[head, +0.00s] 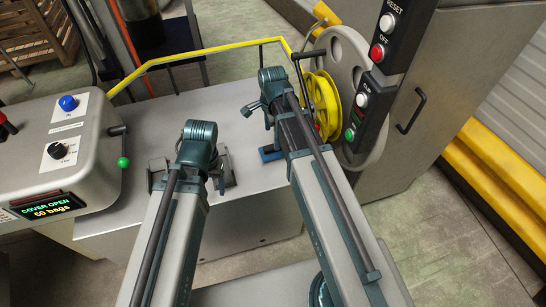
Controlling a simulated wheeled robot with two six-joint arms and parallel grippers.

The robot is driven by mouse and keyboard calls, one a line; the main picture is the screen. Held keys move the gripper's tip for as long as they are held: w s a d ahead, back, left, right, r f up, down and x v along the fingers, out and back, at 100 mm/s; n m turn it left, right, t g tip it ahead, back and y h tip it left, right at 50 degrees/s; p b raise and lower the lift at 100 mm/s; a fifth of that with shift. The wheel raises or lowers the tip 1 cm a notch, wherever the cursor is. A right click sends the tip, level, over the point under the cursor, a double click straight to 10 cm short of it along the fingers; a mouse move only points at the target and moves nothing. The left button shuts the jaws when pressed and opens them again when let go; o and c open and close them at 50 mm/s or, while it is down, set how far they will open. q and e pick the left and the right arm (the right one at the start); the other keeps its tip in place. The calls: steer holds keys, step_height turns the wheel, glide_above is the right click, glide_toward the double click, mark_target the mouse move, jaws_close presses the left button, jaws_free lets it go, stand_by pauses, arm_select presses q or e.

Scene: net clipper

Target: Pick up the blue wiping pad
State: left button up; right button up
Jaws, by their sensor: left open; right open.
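A blue pad (268,154) lies on the grey machine top, beside my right forearm, which partly covers it. My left gripper (220,178) is low over the machine top, left of the pad and apart from it; it is open, and its wrist hides much of it. My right gripper (259,112) is beyond the pad, near the yellow reel; it is open and its fingers are small and partly hidden. I see nothing held in either gripper.
A control box (68,150) with a blue button and a lit display stands at left. A yellow reel (322,105) on a grey disc stands at right, next to a button panel (372,90). A yellow rail (200,52) runs behind. The machine top (130,210) has bare areas.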

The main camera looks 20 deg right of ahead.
mark_target(273, 150)
arm_select(q)
steer(key=shift+f, duration=0.65)
arm_select(e)
steer(key=shift+f, duration=0.7)
arm_select(q)
steer(key=shift+f+b, duration=0.1)
steer(key=shift+b, duration=0.2)
step_height(273, 150, down, 5)
steer(key=b, duration=0.5)
steer(key=shift+f, duration=0.1)
arm_select(e)
step_height(273, 150, down, 5)
steer(key=shift+s+d+f, duration=0.1)
steer(key=shift+f, duration=0.05)
